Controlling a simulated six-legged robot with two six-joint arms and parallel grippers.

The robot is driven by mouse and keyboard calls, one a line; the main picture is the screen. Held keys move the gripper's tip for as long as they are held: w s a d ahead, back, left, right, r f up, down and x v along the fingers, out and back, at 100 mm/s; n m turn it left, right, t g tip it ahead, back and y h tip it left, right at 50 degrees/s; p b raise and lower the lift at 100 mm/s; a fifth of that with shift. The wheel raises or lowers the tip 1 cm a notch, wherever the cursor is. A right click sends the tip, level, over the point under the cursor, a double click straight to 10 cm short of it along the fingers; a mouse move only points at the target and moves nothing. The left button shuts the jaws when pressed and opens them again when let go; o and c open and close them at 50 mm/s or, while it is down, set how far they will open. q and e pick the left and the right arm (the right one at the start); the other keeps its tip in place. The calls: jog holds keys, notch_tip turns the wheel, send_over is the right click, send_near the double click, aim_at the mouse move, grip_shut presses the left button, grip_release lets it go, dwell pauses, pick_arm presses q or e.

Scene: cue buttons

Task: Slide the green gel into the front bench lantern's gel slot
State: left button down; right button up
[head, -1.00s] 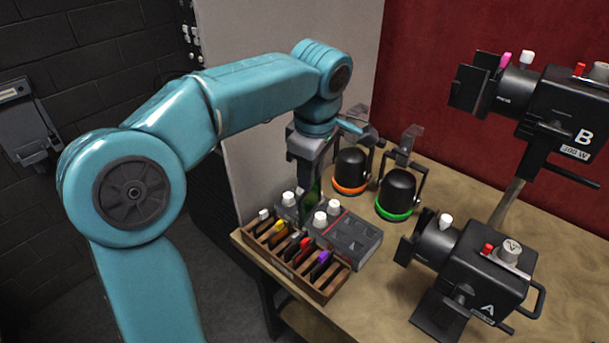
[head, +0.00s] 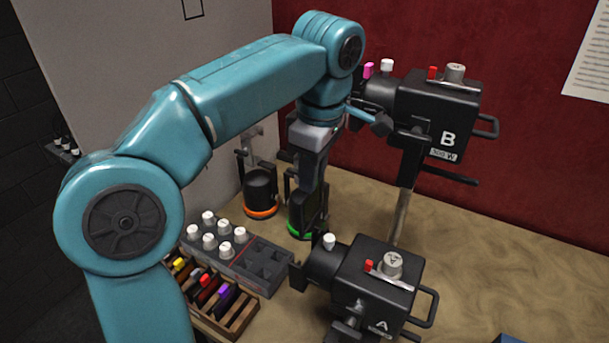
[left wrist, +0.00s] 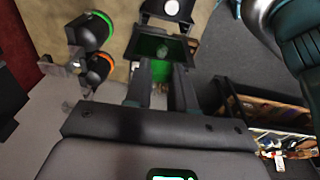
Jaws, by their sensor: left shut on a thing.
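My left gripper (head: 312,190) hangs pointing down, shut on the green gel (head: 311,210), a dark-framed sheet. The gel also shows between the fingers in the left wrist view (left wrist: 160,48). The front bench lantern, marked A (head: 375,285), stands on the bench to the right of and nearer than the gripper. Its front end, with a white knob (head: 329,241), faces left. The gel is apart from it, to the upper left in the head view. The inside of the slot cannot be made out. My right gripper is not in view.
Lantern B (head: 435,110) stands on a post behind. A gel rack (head: 240,318) and a grey tray with white knobs (head: 265,283) are at left. A black lamp with an orange ring (head: 260,190) and a green-ringed one are behind the gripper. The bench at right is mostly clear.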

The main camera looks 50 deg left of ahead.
aim_at(316, 193)
pick_arm(q)
jog(key=shift+s+d+f, duration=0.1)
jog(key=shift+s+f, duration=0.05)
jog(key=shift+s, duration=0.15)
jog(key=shift+s+f, duration=0.15)
jog(key=shift+f, duration=0.2)
jog(key=shift+w+d+f+b, duration=0.15)
jog(key=shift+w+d+f, duration=0.1)
jog(key=shift+f, duration=0.2)
jog(key=shift+w+d+f+b, duration=0.15)
jog(key=shift+d+f, duration=0.1)
jog(key=shift+f, duration=0.45)
jog(key=shift+a+f, duration=0.2)
jog(key=shift+a, duration=0.05)
jog(key=shift+s+a+f, duration=0.1)
jog(key=shift+s+a, duration=0.05)
jog(key=shift+s, duration=0.15)
jog(key=shift+w+d, duration=0.35)
jog(key=shift+w, duration=0.05)
jog(key=shift+s+a, duration=0.25)
jog(key=shift+s, duration=0.1)
jog(key=shift+w+d, duration=0.2)
jog(key=shift+d, duration=0.05)
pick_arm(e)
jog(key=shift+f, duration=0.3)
